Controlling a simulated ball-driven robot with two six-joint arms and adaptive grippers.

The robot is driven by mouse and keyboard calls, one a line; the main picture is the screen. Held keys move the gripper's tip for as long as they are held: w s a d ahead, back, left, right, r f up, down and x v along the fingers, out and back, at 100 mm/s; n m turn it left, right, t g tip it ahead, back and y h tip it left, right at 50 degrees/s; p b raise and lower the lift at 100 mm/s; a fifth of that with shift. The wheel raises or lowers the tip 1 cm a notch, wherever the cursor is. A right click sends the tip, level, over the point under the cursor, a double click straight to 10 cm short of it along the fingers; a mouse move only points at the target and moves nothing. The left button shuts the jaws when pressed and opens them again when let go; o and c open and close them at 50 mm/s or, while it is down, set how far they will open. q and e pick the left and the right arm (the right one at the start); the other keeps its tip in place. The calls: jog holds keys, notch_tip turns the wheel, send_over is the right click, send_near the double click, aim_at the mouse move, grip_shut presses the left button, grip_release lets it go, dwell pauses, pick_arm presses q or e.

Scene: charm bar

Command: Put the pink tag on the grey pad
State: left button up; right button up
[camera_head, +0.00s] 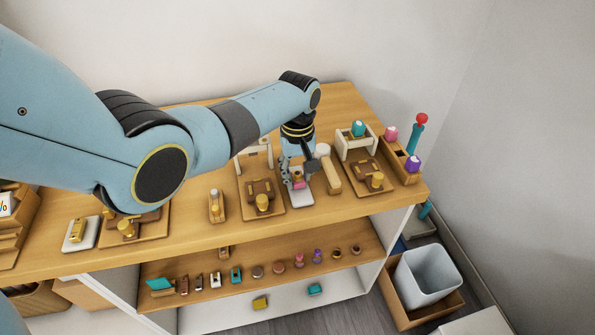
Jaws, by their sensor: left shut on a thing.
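My left arm reaches across from the left, and its gripper (297,178) points down over the wooden table. It is shut on the small pink tag (298,184), which is partly hidden between the fingers. The tag is right over a light grey pad (301,199), between two wooden boards. I cannot tell whether the tag touches the pad. My right gripper is not in view.
Wooden boards with brown blocks and brass parts flank the pad, the left (275,212) and right (377,192). A cream-topped wooden block (331,180) stands close right of the gripper. A tool holder (403,172) is at the right edge. A lower shelf (255,290) holds several small items.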

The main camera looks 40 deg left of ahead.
pick_arm(q)
jog(key=shift+f, duration=0.2)
dwell(0.6)
jog(key=o, duration=1)
jog(key=shift+o, duration=0.2)
jog(key=shift+r, duration=0.1)
notch_tip(320, 180, up, 12)
jog(key=shift+s, duration=0.1)
